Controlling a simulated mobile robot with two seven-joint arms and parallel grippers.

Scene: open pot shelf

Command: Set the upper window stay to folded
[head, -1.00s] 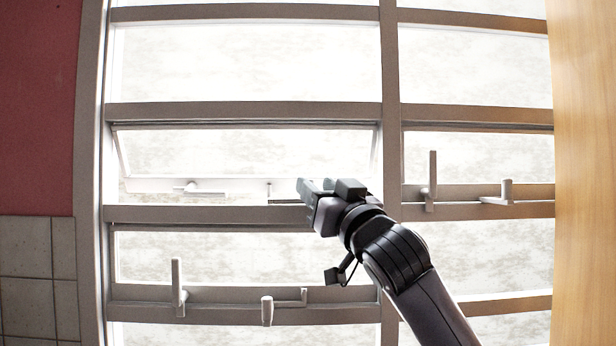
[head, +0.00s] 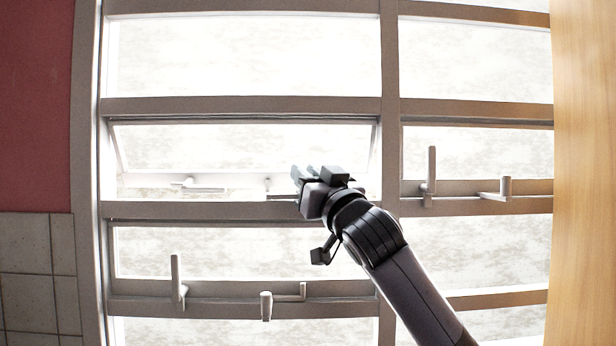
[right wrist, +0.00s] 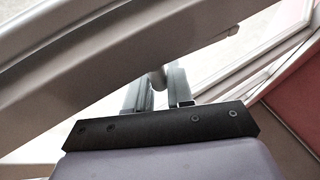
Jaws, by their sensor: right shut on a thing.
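The upper left window sash (head: 230,180) is tilted open at its bottom, above a grey frame bar. The upper window stay (head: 282,196) shows as a thin arm by a short upright peg along that bar; its right part is hidden behind my right gripper (head: 308,173). In the right wrist view my right gripper (right wrist: 160,95) has its two fingers on either side of a rounded grey peg (right wrist: 157,79), shut on this part of the stay. My left gripper is in neither view.
A handle (head: 188,184) sits on the open sash. Below are another upright handle (head: 177,282) and a stay peg (head: 266,305). The right window has its own handle (head: 429,175) and stay (head: 503,188). A wooden panel (head: 585,170) closes off the right side.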

